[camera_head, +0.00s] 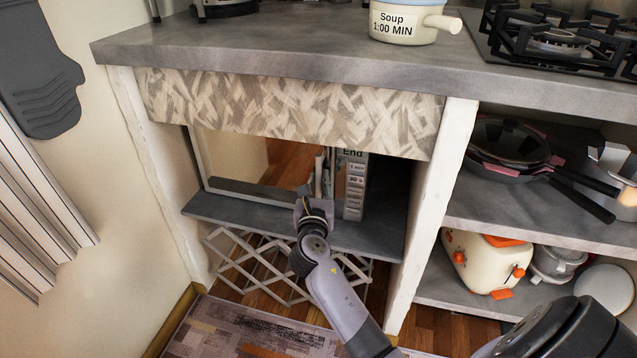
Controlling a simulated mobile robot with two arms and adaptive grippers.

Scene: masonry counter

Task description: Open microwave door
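The microwave (245,158) stands in the open bay under the counter, on a grey shelf. Its reflective door looks shut, with a pale frame, and its control panel (354,186) with "End" and time buttons is at the right of the door. My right gripper (319,176) is upright in front of the door's right edge, beside the control panel, where the handle would be. The gripper hides that part of the door, so I cannot tell whether its fingers are closed on a handle. My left gripper is not in view.
The shelf (230,212) juts out below the microwave, with a white lattice (255,270) beneath. White posts flank the bay. A soup pot (397,30) sits on the counter above. Pans (508,147) and a cream toaster (480,262) fill the shelves at right.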

